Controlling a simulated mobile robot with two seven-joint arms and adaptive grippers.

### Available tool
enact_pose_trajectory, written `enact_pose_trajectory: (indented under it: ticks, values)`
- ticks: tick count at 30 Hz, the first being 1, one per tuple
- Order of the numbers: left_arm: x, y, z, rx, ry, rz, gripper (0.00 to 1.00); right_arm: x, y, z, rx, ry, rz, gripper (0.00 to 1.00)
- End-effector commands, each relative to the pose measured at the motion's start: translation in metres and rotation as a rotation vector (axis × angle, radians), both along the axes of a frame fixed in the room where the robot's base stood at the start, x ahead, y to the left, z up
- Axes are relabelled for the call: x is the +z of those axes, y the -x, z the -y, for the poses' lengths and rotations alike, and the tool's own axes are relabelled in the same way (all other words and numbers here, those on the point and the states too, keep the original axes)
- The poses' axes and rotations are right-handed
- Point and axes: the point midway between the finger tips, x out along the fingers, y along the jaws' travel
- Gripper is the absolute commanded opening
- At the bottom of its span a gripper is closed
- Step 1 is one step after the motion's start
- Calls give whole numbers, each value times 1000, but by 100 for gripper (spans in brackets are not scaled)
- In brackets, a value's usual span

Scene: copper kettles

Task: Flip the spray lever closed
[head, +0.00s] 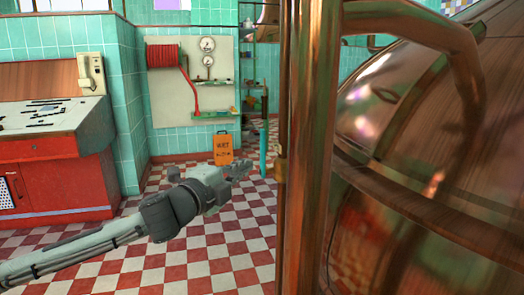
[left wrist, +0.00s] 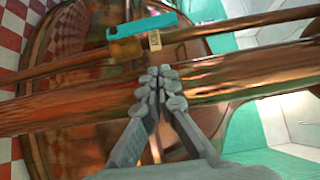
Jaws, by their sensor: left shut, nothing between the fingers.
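The spray lever is a teal bar that stands upright beside the copper pipes in the head view (head: 263,150). In the left wrist view the teal lever (left wrist: 143,27) lies nearly along the thin copper pipe, joined to a brass valve body (left wrist: 126,48) with a small pale tag beside it. The valve also shows on the pipe in the head view (head: 281,166). My left gripper (head: 241,169) is shut and empty, left of the lever and slightly below it. Its closed fingertips (left wrist: 161,80) appear apart from the lever in the wrist view. My right gripper is not in view.
Thick copper pipes (head: 308,120) stand just right of the lever, before a large copper kettle (head: 425,140). A red console (head: 50,165) is at the left. Open floor lies between them.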

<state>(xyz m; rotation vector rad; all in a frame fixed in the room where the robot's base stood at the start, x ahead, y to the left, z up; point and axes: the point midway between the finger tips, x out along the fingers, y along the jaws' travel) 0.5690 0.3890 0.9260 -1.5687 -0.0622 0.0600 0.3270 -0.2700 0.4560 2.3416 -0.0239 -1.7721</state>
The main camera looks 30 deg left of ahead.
Motion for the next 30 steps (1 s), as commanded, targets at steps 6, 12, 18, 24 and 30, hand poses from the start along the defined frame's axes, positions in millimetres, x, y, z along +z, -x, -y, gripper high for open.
enact_pose_trajectory:
  ticks: [6, 12, 18, 24, 30]
  values:
    - [1, -8, -1, 0, 1, 2, 0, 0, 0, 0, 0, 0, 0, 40]
    - [2, -30, -3, 2, 0, 4, 0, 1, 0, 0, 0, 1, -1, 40]
    - [3, -53, -5, 3, 3, 3, 0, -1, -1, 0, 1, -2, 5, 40]
    - [3, -81, -7, 3, 4, 3, 0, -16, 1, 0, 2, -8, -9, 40]
    - [1, -109, -19, 5, 1, -1, 0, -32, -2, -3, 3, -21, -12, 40]
